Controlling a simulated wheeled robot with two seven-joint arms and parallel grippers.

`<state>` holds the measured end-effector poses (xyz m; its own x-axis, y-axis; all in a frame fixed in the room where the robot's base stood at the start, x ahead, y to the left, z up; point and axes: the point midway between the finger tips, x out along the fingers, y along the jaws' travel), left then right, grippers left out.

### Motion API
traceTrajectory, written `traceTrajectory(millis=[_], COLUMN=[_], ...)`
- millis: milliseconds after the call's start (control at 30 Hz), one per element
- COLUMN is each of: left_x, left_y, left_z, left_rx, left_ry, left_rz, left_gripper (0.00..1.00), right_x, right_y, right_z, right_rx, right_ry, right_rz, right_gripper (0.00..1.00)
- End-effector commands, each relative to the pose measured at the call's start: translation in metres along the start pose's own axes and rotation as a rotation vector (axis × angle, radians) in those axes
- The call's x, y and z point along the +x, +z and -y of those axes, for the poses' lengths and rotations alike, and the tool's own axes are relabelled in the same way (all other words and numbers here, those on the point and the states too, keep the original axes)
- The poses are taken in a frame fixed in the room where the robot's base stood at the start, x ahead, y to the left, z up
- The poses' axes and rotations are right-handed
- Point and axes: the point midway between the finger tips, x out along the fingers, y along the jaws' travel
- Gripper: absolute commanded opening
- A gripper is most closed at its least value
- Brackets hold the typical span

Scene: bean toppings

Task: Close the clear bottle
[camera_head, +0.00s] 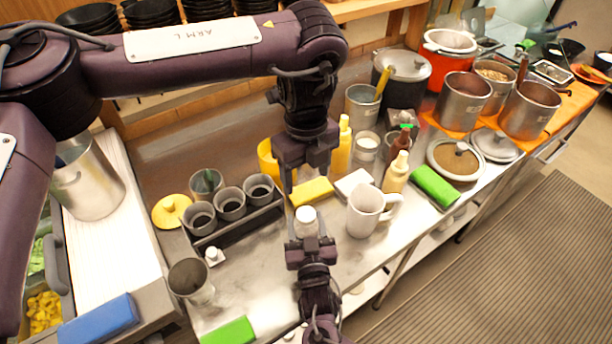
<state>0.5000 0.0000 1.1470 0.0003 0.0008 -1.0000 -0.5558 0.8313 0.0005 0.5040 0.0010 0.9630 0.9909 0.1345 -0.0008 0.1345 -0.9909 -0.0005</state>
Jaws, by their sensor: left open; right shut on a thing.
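My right gripper (309,243) comes up from the bottom and is shut on a small whitish, round-topped thing (306,220). It may be the clear bottle, but the gripper hides its lower part. My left gripper (306,176) is open and points down, a little beyond and above the held thing, apart from it. A small white cap-like piece (213,256) stands on the counter to the left, near the cup rack. I cannot tell whether it belongs to the bottle.
A cup rack (238,228) stands left of my grippers, with a metal cup (190,281) nearer. A white mug (366,211), a cream squeeze bottle (396,174) and a green sponge (434,187) are to the right. A yellow sponge (311,192) lies close behind. Pots crowd the far right.

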Motion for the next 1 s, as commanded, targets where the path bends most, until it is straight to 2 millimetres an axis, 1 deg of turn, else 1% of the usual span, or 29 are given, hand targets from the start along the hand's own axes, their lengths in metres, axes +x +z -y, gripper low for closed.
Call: traceTrajectory(millis=[100, 133, 300, 533, 633, 767, 900, 1000], left_x=[0.000, 0.000, 0.001, 0.001, 0.003, 0.009, 0.016, 0.020], left_y=[0.000, 0.000, 0.000, 0.000, 0.000, 0.000, 0.000, 0.000], left_z=[0.000, 0.000, 0.000, 0.000, 0.000, 0.000, 0.000, 0.000], left_rx=[0.000, 0.000, 0.000, 0.000, 0.000, 0.000, 0.000, 0.000], left_ry=[0.000, 0.000, 0.000, 0.000, 0.000, 0.000, 0.000, 0.000], left_rz=[0.000, 0.000, 0.000, -0.001, -0.001, -0.001, -0.001, 0.000], left_gripper=[0.64, 0.64, 0.64, 0.64, 0.64, 0.64, 0.64, 0.64], right_x=[0.000, 0.000, 0.000, 0.000, -0.005, -0.023, -0.048, -0.063], right_y=[0.001, 0.001, 0.000, 0.000, 0.002, 0.004, 0.005, 0.004], right_z=[0.000, 0.000, 0.000, 0.000, 0.000, 0.000, 0.000, 0.000], right_rx=[0.000, 0.000, 0.000, 0.000, 0.000, 0.003, 0.002, 0.001], right_ry=[0.000, 0.000, 0.000, 0.000, 0.000, 0.000, -0.001, -0.001], right_rz=[0.001, 0.001, 0.001, 0.000, 0.001, 0.003, 0.004, 0.003], right_gripper=[0.00, 0.56, 0.77, 0.77, 0.77, 0.77, 0.77, 0.77])
